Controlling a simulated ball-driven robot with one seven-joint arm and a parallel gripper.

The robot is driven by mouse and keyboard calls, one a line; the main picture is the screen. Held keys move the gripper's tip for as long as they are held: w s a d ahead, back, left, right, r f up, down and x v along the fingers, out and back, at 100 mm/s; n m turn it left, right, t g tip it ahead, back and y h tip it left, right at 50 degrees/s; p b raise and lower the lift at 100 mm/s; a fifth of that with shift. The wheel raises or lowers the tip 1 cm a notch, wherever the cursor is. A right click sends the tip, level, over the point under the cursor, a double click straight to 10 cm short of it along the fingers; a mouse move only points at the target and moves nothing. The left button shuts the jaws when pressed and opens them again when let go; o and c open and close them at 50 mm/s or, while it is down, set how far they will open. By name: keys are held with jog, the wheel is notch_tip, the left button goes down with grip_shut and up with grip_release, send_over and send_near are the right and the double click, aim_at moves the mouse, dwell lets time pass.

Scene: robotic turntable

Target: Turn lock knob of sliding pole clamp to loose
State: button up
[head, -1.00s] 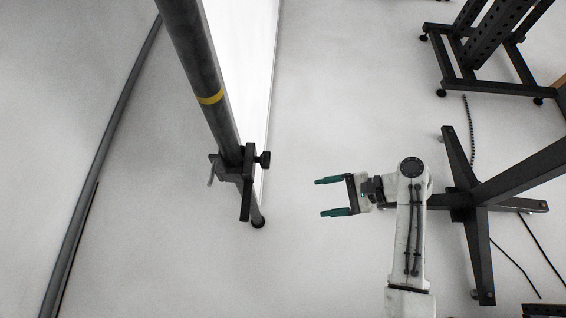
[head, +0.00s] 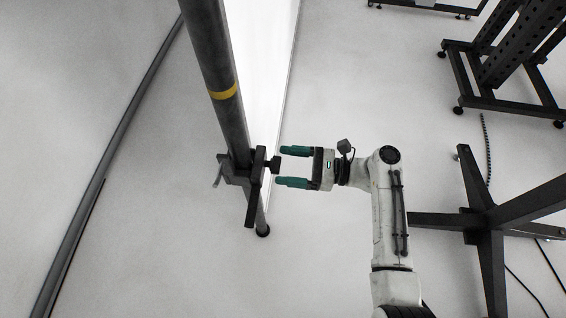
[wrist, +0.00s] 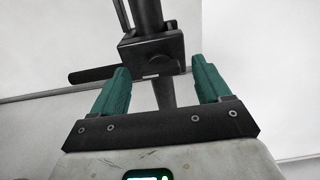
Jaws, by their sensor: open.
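The dark sliding pole clamp (head: 237,170) sits around the upright grey pole (head: 212,60), low on it. Its black lock knob (head: 274,165) sticks out on the right side. My gripper (head: 281,166) is open, with its green fingers pointing left at the knob. In the head view one fingertip is above the knob and one below, about level with its outer end; contact cannot be told. In the wrist view the clamp block (wrist: 150,48) shows ahead, between and beyond the open fingers (wrist: 161,70).
A bright white panel (head: 264,60) stands right behind the pole. A dark long tube (head: 105,150) runs along the left. A black crossed-leg stand (head: 485,218) and a black wheeled frame (head: 500,90) are at the right. The floor below the clamp is clear.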

jog(key=shift+a, duration=0.85)
jog(key=c, duration=1)
